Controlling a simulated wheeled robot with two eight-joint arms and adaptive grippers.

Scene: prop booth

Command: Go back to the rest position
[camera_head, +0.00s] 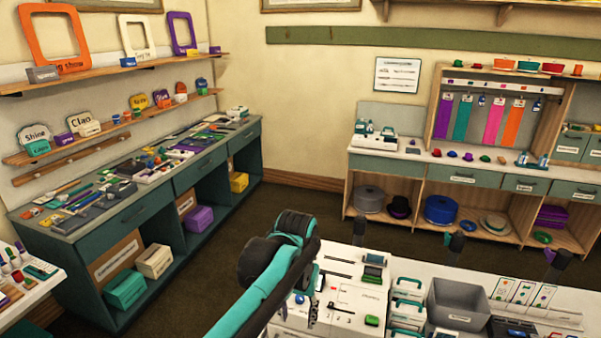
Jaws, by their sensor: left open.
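My left arm comes in from the bottom, bent at a dark elbow, with its teal links above the floor. My left gripper (312,316) points down over the left end of the white worktable (342,268). It is open, and I see nothing between its small fingers. My right gripper is not in view.
The worktable holds a grey bin (458,304), teal-handled boxes (407,288), a white panel with buttons (357,300) and upright cards (514,291). A cluttered green counter (135,215) runs along the left wall. Shelving with hats (441,209) stands behind. Dark floor (215,275) lies clear between.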

